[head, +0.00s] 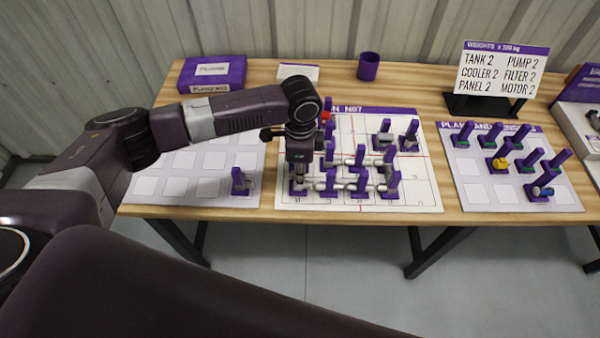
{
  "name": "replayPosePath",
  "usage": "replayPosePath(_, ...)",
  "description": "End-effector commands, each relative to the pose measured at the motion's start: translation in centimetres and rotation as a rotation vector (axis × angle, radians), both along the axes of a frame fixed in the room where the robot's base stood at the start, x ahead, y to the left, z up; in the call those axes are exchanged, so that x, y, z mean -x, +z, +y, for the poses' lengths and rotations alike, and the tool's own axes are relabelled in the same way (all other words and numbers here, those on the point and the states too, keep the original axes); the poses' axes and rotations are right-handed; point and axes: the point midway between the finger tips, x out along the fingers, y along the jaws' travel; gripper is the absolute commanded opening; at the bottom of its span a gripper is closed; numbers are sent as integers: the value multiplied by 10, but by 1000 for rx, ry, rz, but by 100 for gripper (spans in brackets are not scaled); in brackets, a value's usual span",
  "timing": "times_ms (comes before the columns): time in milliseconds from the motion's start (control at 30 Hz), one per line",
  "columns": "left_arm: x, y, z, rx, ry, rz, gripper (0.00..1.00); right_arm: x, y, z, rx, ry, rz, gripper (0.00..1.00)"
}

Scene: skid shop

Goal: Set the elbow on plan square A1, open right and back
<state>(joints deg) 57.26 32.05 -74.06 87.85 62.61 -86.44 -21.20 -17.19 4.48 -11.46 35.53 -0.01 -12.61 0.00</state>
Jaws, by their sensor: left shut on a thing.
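The white plan board (420,195) with a purple title strip and a printed grid lies in the middle of the table. My left gripper (299,172) points down over its front left corner, shut on a piece with a purple upright tab and a grey pipe part (298,188). I take this piece to be the elbow; the gripper hides its top, and I cannot tell which way its ends open or whether it touches the board. Just right of it, several purple-tabbed pipe pieces (360,183) stand in a front row. My right gripper is not in view.
A left tray (215,160) of white squares holds one purple-tabbed piece (241,181). More tabbed pieces stand behind the front row (384,138). A right board (480,190) holds several pieces. A purple cup (368,66), weights sign (500,75) and purple box (212,74) stand at the back.

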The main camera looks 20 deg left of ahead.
Motion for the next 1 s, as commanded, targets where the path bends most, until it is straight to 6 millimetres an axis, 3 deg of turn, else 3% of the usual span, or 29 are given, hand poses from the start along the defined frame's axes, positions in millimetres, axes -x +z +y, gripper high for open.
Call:
replayPosePath(500, -1, -8, 0, 1, 0, -1, 0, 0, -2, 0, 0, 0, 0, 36)
replayPosePath(533, -1, -7, 0, 1, 0, -1, 18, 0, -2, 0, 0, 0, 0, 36)
replayPosePath(700, -1, -7, 0, 1, 0, -1, 36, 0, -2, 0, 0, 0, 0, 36)
replayPosePath(1000, 0, -7, 0, 0, 0, 0, 36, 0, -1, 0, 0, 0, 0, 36)
